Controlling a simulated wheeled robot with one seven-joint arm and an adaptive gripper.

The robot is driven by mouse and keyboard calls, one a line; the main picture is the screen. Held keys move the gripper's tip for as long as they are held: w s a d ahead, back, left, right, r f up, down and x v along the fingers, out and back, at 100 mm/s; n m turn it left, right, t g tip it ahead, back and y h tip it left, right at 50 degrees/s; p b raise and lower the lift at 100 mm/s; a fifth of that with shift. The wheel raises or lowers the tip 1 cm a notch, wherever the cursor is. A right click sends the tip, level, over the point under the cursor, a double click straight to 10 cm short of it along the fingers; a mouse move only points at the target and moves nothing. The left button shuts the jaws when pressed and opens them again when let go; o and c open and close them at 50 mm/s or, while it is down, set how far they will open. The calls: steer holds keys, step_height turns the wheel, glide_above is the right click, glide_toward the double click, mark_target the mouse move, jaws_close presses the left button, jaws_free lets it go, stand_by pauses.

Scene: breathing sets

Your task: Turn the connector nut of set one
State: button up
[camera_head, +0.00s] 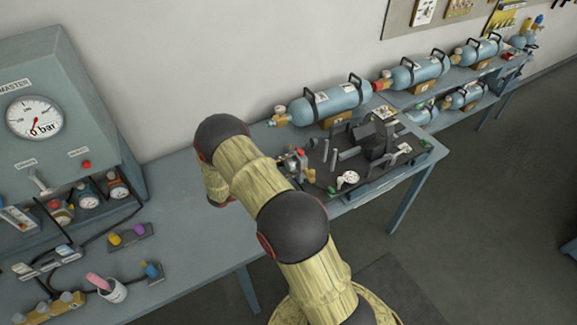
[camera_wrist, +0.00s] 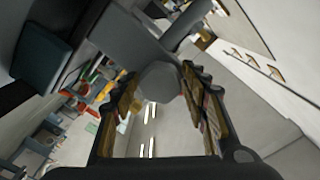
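The breathing set in work is not labelled in a way I can read. A black tray (camera_head: 375,185) on the bench carries dark grey metal parts (camera_head: 380,140), a white-faced gauge (camera_head: 347,180) and a small red and silver fitting (camera_head: 299,161). I cannot make out which part is the connector nut.
Blue cylinders (camera_head: 332,104) lie along the wall behind the tray. A test panel (camera_head: 50,100) with a gauge reading 0 bar stands at the left. Valves, a cup (camera_head: 112,291) and small holders (camera_head: 130,238) lie before it. The bench between (camera_head: 175,205) is largely clear.

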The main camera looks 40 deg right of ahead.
steer(key=c, duration=0.8)
steer(key=shift+o, duration=0.2)
